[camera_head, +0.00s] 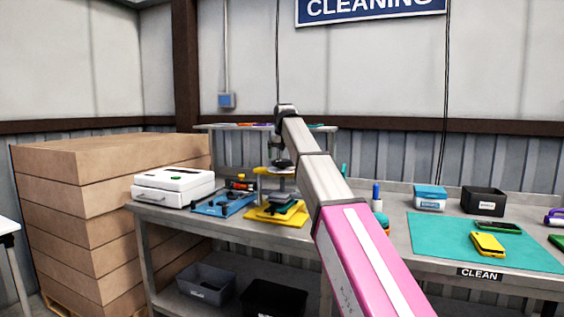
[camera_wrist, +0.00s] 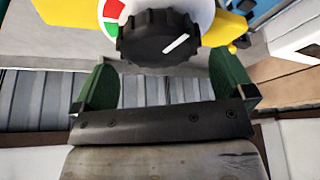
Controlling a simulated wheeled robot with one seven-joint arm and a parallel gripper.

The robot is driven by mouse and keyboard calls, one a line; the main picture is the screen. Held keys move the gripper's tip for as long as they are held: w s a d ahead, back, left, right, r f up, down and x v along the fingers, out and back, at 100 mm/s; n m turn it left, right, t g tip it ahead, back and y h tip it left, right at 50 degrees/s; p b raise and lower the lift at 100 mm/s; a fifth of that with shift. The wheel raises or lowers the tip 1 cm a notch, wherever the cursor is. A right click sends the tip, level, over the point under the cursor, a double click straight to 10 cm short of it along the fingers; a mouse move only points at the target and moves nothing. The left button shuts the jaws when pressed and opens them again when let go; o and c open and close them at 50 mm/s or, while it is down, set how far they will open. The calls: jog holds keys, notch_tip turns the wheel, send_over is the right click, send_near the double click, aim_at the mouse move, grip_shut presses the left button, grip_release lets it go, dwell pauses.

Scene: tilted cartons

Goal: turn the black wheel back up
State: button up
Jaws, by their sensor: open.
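The black wheel (camera_wrist: 158,40) is ribbed, with a white pointer line slanting to the upper right in the wrist view. Behind it is a white dial face with red and green sectors (camera_wrist: 113,14), on a yellow body. In the head view, a yellow stand (camera_head: 272,212) on the bench sits below the end of my arm; the wheel cannot be made out clearly there. My gripper (camera_wrist: 163,70) is open, its two green fingers apart at the lower left and lower right of the wheel. Nothing is seen between the fingers except the wheel's lower edge; contact cannot be told.
A blue tray (camera_head: 222,205) with tools and a white case (camera_head: 172,190) stand left of the yellow stand. A shelf (camera_head: 240,127) runs behind my arm. To the right, a teal mat (camera_head: 450,250) holds a yellow device (camera_head: 488,244). Stacked cartons (camera_head: 85,205) stand at the left.

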aim_at(283, 160)
jog(key=shift+x, duration=1.75)
jog(key=c, duration=0.6)
jog(key=shift+d+n+y, duration=0.1)
jog(key=shift+n+y, duration=0.5)
jog(key=shift+n, duration=0.9)
jog(key=o, duration=0.6)
jog(key=v, duration=1)
jog(key=shift+r, duration=0.45)
jog(key=shift+d, duration=0.1)
